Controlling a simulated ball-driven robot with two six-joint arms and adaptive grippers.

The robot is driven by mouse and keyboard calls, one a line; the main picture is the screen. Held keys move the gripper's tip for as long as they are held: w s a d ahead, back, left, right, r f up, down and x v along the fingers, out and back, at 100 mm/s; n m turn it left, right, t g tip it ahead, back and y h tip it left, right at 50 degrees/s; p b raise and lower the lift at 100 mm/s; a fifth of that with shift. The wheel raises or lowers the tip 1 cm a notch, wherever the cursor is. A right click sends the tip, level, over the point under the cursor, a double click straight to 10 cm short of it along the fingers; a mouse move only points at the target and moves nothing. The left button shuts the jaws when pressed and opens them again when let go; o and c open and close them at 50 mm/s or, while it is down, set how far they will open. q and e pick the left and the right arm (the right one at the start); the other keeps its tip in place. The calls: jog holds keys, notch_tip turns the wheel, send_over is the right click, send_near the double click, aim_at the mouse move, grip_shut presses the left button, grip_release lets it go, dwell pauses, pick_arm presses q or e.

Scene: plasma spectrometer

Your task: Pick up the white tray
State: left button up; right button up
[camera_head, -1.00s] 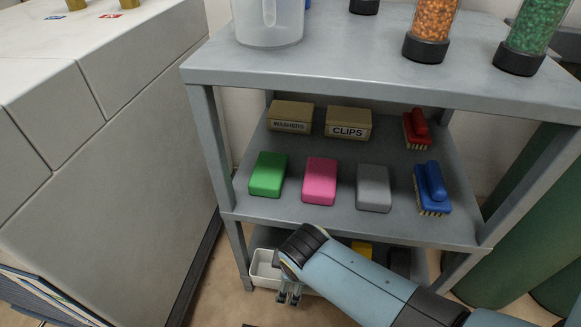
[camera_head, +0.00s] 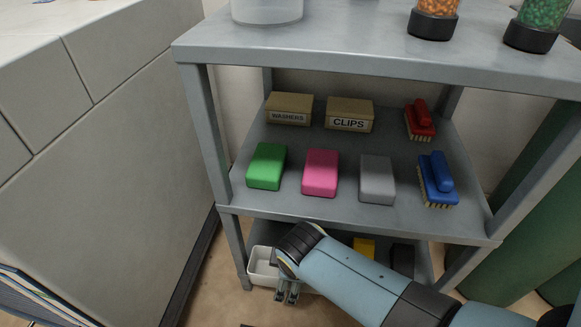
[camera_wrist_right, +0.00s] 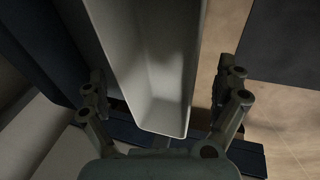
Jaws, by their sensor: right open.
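The white tray (camera_head: 262,267) is on the bottom shelf at the left front corner of the grey rack, partly hidden by my right arm. In the right wrist view the tray (camera_wrist_right: 158,75) runs away from me, with its near end between my spread fingers. My right gripper (camera_head: 287,296) is at the front of the tray, pointing down. It is open and empty in the right wrist view (camera_wrist_right: 165,90), with one finger on each side of the tray and a gap to each wall. My left gripper is not in view.
The grey rack's middle shelf (camera_head: 330,215) is just above my right wrist. It holds green (camera_head: 266,166), pink (camera_head: 320,173) and grey (camera_head: 376,180) blocks, boxes and brushes. A yellow item (camera_head: 364,246) is on the bottom shelf. A pale cabinet (camera_head: 120,150) stands at left.

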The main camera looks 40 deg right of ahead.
jog(key=shift+c, duration=0.3)
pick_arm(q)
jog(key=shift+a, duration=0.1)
pick_arm(e)
jog(key=c, duration=1.3)
jog(key=shift+o, duration=0.2)
jog(key=shift+r, duration=0.1)
jog(key=shift+r+p, duration=0.45)
jog(key=shift+p, duration=0.2)
jog(key=c, duration=0.5)
jog(key=shift+r+p, duration=0.5)
jog(key=shift+p, duration=0.15)
jog(key=shift+r+p, duration=0.3)
jog(key=shift+p, duration=0.05)
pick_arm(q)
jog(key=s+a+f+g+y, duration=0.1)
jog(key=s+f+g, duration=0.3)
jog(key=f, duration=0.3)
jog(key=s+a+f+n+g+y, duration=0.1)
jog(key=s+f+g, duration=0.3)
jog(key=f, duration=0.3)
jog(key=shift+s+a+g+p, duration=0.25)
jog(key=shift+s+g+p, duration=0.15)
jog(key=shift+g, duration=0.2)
pick_arm(e)
jog(key=shift+r, duration=0.25)
